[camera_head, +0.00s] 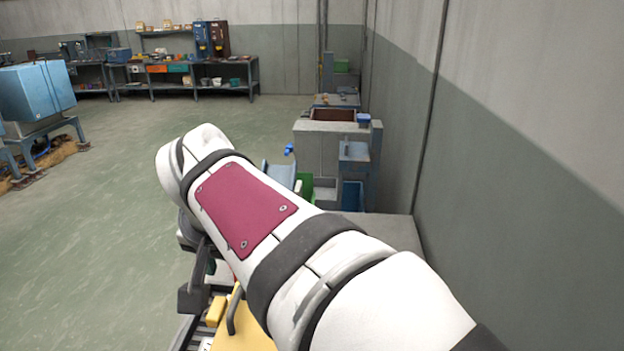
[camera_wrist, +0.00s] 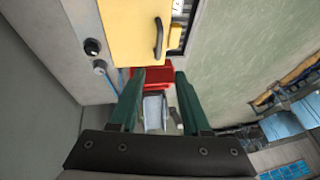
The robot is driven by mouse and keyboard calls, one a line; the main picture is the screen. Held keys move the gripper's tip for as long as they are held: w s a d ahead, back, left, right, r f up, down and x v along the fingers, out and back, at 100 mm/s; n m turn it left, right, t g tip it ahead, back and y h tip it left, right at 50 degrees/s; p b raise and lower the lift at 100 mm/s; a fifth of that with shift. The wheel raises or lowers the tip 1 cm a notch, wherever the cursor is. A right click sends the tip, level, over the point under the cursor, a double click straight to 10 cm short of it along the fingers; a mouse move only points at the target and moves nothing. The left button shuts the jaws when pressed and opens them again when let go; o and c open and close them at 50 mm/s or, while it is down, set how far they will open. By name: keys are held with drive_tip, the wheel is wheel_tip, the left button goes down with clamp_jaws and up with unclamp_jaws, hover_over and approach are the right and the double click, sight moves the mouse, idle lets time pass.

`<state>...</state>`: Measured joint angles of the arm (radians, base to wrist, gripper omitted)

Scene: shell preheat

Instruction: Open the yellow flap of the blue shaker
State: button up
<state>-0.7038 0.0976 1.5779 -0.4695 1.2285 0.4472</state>
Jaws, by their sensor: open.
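A yellow panel with a dark bar handle, which looks like the flap, is at the top of the wrist view (camera_wrist: 130,30). Its handle (camera_wrist: 158,38) is on its right side. Part of the yellow panel also shows at the bottom of the head view (camera_head: 245,335), partly hidden by my arm. My gripper (camera_wrist: 158,76) is open, its two green fingers apart and just below the panel in the wrist view. Nothing is visibly held, and the handle is outside the fingers. I cannot make out a blue shaker body around the panel.
A grey housing with a black knob (camera_wrist: 92,46) is left of the panel. A red bin (camera_wrist: 152,74) shows beyond the fingers. In the head view, a blue machine (camera_head: 35,92) stands far left, a wall is on the right, and the green floor on the left is mostly clear.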

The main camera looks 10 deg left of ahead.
sight(235, 300)
drive_tip(key=x, duration=1.4)
drive_tip(key=shift+d, duration=0.15)
drive_tip(key=shift+c, duration=0.3)
clamp_jaws()
